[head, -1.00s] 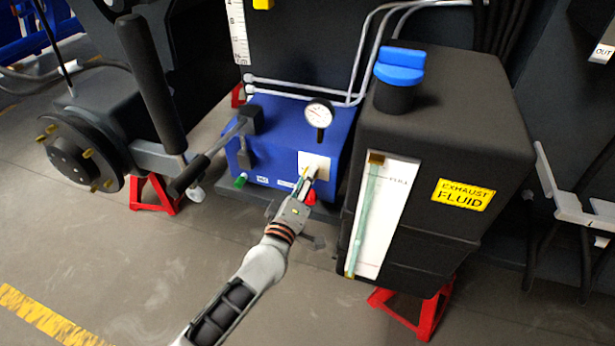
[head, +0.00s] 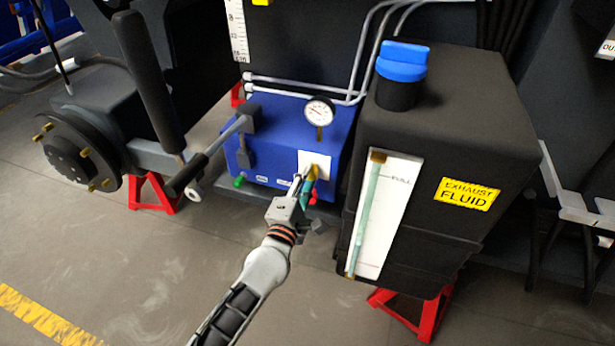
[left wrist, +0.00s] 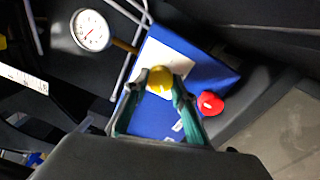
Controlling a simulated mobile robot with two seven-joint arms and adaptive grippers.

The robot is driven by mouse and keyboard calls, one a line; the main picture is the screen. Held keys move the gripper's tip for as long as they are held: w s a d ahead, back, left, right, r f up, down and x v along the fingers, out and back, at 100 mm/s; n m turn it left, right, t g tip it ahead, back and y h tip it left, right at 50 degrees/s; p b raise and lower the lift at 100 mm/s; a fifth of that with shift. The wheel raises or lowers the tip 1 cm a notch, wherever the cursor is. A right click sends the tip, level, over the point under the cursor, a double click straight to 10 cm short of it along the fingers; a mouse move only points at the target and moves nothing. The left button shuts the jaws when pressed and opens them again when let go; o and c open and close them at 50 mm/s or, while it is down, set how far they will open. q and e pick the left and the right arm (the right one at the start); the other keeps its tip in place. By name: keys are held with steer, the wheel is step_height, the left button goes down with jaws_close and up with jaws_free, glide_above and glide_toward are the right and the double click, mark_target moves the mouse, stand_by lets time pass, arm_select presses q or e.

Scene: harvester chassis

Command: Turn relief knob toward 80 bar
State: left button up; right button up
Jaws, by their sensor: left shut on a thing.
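The relief knob (left wrist: 160,80) is a round yellow knob in front of a white plate (left wrist: 180,62) on the blue box. In the left wrist view it sits between the tips of my left gripper (left wrist: 158,93), whose teal-padded fingers are shut on it. In the head view the left gripper (head: 306,184) reaches the white plate from below and mostly hides the knob. The round white pressure gauge (head: 319,112) stands on top of the blue box and also shows in the left wrist view (left wrist: 90,30). Its reading is too small to tell. My right gripper is not in view.
The blue box (head: 275,145) has a red knob (left wrist: 210,103) beside the yellow one and a green knob (head: 240,181) at its lower left. A black tank (head: 450,130) with a blue cap stands close on the right. A black lever (head: 185,178) projects at the left.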

arm_select(q)
steer(key=shift+s+d+f, duration=0.1)
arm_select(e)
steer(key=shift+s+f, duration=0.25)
arm_select(q)
steer(key=o, duration=1.1)
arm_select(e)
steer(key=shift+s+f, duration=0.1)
